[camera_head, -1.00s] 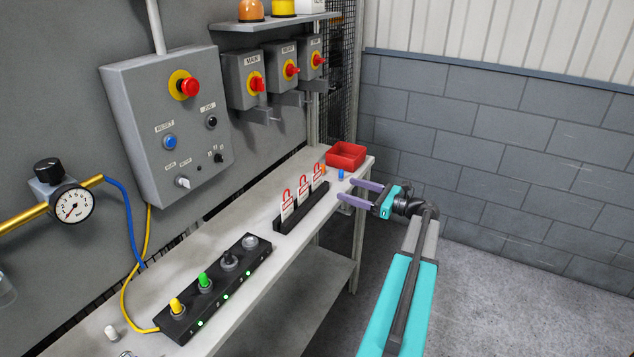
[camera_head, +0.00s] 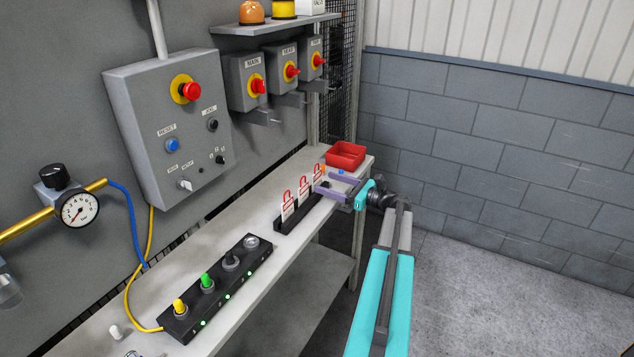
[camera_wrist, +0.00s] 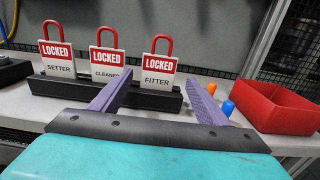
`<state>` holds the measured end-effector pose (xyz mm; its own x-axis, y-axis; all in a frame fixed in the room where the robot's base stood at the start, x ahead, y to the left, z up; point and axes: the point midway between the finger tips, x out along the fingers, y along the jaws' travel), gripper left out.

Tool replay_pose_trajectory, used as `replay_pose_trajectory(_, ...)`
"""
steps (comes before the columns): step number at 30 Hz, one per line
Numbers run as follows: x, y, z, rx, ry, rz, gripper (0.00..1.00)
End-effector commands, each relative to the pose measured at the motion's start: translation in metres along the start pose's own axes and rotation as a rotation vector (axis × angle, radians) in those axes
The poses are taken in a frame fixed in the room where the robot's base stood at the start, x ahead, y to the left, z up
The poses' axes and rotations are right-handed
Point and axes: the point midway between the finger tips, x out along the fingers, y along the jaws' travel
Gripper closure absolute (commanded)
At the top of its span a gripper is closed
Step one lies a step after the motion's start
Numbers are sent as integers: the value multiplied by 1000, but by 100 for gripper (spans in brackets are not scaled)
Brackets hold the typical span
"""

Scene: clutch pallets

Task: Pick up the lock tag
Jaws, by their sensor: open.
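Three lock tags with red shackles stand upright in a black rack (camera_wrist: 55,85) on the bench. In the wrist view they read SETTER (camera_wrist: 59,60), CLEANER (camera_wrist: 107,61) and FITTER (camera_wrist: 158,71), from left to right. The head view shows them too, with the leftmost tag (camera_head: 287,207) nearest the camera. My gripper (camera_wrist: 155,86) is open and empty, its two purple fingers pointing toward the rack. In the wrist view the FITTER tag appears between the fingers, beyond them or level with their tips; I cannot tell which. In the head view the gripper (camera_head: 317,184) is beside the rack's far end.
A red bin (camera_head: 345,154) stands at the bench's far end. An orange plug (camera_wrist: 211,89) and a blue plug (camera_wrist: 228,108) stand between the rack and bin. A black box (camera_head: 216,287) with coloured knobs sits nearer on the bench. Switch boxes (camera_head: 247,82) hang on the wall above.

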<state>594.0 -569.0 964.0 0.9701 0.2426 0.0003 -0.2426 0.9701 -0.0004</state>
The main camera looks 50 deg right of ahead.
Motion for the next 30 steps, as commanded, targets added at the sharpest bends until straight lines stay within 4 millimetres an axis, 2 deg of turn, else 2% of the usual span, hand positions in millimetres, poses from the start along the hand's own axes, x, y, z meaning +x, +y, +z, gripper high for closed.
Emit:
replay_pose_trajectory(10, 3, 0, 0, 1, 0, 0, 31)
replay_pose_trajectory(24, 48, 3, -1, 0, 1, 0, 31)
replay_pose_trajectory(30, 50, 3, -2, 0, 0, -2, 31)
